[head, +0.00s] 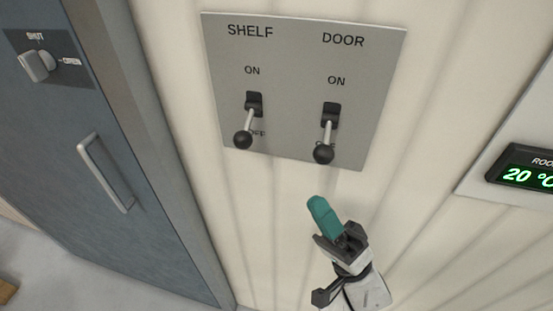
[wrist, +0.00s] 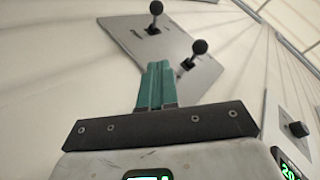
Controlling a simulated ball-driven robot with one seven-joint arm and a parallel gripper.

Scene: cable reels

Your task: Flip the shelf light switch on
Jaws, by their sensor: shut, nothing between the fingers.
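The shelf switch (head: 244,138) is a lever with a black ball knob on the left of a grey wall plate (head: 293,75). Its lever points down toward OFF. The door switch (head: 323,152) beside it on the right also points down. My gripper (head: 317,203) is below the plate, under the door switch, with its teal fingers together and empty. In the wrist view the fingers (wrist: 156,68) point toward the plate (wrist: 120,42), with one knob (wrist: 199,46) to the right of them and another knob (wrist: 156,8) farther up. Neither knob is visibly touched.
A blue-grey door (head: 70,190) with a bar handle (head: 105,172) and a rotary knob (head: 38,66) stands at the left. A room display (head: 527,175) reading 20 °C is on the wall at the right. The ribbed wall around my gripper is otherwise clear.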

